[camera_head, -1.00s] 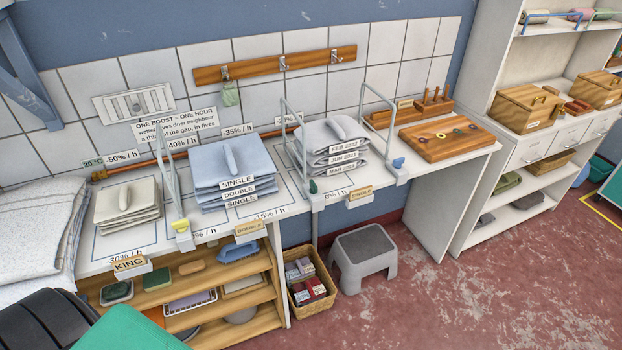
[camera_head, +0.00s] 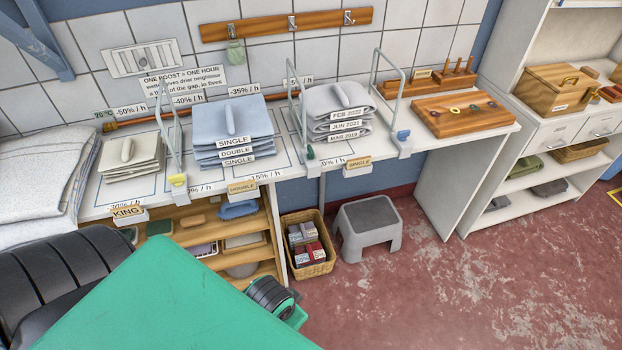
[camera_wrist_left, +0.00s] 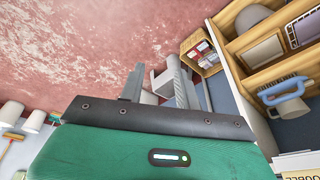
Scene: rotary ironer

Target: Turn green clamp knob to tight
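The green clamp knob (camera_head: 310,153) is a small dark green knob at the foot of the middle wire divider (camera_head: 297,110), on the front edge of the white shelf. It is small, and its turned position cannot be read. A yellow knob (camera_head: 178,180) and a blue knob (camera_head: 403,135) sit on the dividers to either side. In the left wrist view my left gripper (camera_wrist_left: 158,76) has its two grey fingers apart with nothing between them. It points toward the floor and stool, away from the knob. The head view shows my green arm but no fingertips. My right gripper is not in view.
Folded blue linen (camera_head: 234,130) and grey linen (camera_head: 341,112) lie on either side of the middle divider. Below stand a basket of boxes (camera_head: 308,262) and a grey step stool (camera_head: 368,227). Red floor is free at the right.

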